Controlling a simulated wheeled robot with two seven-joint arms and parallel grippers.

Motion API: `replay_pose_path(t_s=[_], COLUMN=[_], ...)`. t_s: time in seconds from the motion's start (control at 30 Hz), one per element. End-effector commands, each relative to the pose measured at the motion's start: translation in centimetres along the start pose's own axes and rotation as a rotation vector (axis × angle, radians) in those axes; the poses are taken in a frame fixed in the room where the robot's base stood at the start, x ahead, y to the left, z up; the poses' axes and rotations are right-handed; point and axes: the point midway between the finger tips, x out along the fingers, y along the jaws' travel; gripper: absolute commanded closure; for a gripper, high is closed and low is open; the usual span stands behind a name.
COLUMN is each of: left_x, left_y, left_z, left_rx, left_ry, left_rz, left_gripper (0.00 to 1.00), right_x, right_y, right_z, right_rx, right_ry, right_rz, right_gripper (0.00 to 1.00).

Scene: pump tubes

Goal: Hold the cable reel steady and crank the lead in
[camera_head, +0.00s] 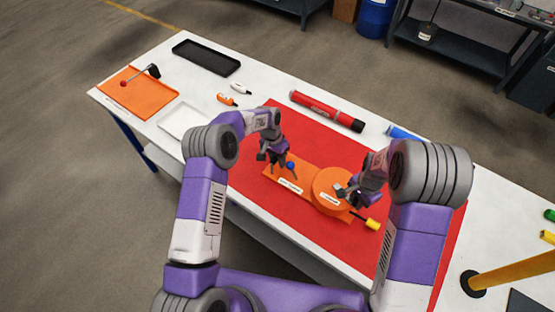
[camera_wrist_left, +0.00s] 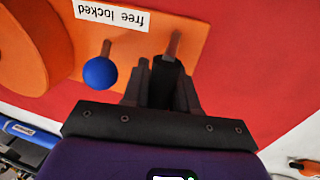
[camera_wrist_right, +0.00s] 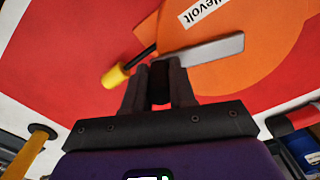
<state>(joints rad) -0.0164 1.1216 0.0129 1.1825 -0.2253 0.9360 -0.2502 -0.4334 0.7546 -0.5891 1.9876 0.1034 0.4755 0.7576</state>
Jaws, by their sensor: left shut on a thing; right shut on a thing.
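The orange cable reel (camera_head: 331,180) has a round drum on a flat orange base (camera_head: 307,181), lying on a red mat. The left wrist view shows a lever with a blue knob (camera_wrist_left: 100,72) beside a "free locked" label (camera_wrist_left: 112,15). My left gripper (camera_head: 268,158) is shut on a brownish post (camera_wrist_left: 174,45) on the base, beside the lever. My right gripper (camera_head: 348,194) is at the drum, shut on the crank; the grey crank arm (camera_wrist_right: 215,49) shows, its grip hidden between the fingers. The lead's yellow end (camera_wrist_right: 115,76), on a black cable, lies close to the base.
A red tube (camera_head: 325,109) and a blue tube (camera_head: 402,134) lie behind the reel. Two small bottles (camera_head: 228,99), a black tray (camera_head: 206,57), a white tray (camera_head: 184,121) and an orange tray (camera_head: 140,98) are to the left. The mat's front stretch is bare.

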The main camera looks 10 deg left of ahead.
Motion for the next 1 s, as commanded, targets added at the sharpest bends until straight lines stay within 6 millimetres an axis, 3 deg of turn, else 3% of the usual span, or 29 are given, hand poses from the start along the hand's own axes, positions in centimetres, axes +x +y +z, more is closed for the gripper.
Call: replay_pose_path(t_s=[0.03, 1.0], left_x=[0.1, 0.1], left_y=[0.0, 0.1], left_z=[0.1, 0.0], left_rx=[0.005, 0.007], left_ry=[-0.004, -0.003], left_rz=[-0.001, 0.001], left_gripper=[1.0, 1.0], right_x=[1.0, 1.0], right_y=[0.6, 0.6], right_z=[0.8, 2.3], right_rx=[0.024, 0.187], right_ry=[-0.014, -0.016], right_rz=[0.02, 0.02], right_gripper=[1.0, 1.0])
